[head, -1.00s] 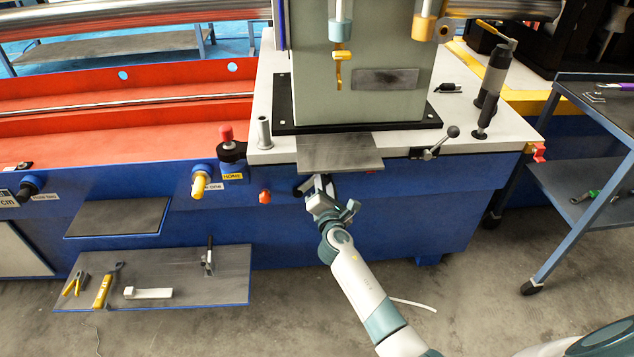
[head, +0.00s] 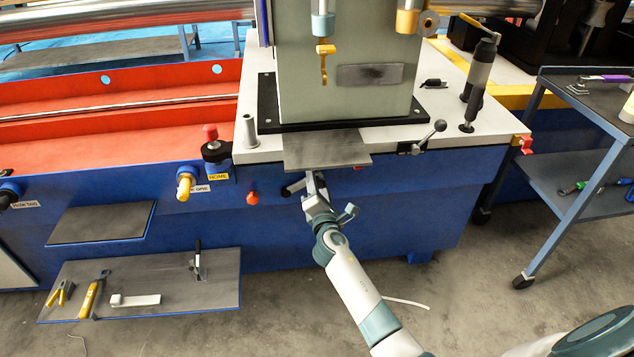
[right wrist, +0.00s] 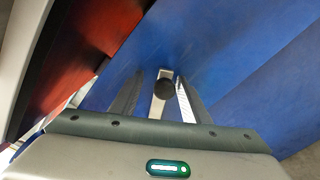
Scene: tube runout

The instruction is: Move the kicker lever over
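A lever with a pale bar and a round dark knob (right wrist: 164,88) shows in the right wrist view, in front of the blue machine side. I take it for the kicker lever. My right gripper (right wrist: 158,100) is open, with one finger on each side of this lever; I cannot tell whether either touches it. In the head view, my right gripper (head: 314,183) is just below the grey plate at the machine's front, beside a short dark handle (head: 292,188). The gripper partly hides this spot. My left gripper is not in view.
The grey plate (head: 327,150) juts out above my right gripper. A ball-ended handle (head: 425,140) is to its right, and a red knob (head: 252,198) to its left. A low shelf (head: 215,290) holds tools. A blue cart (head: 560,165) stands at right.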

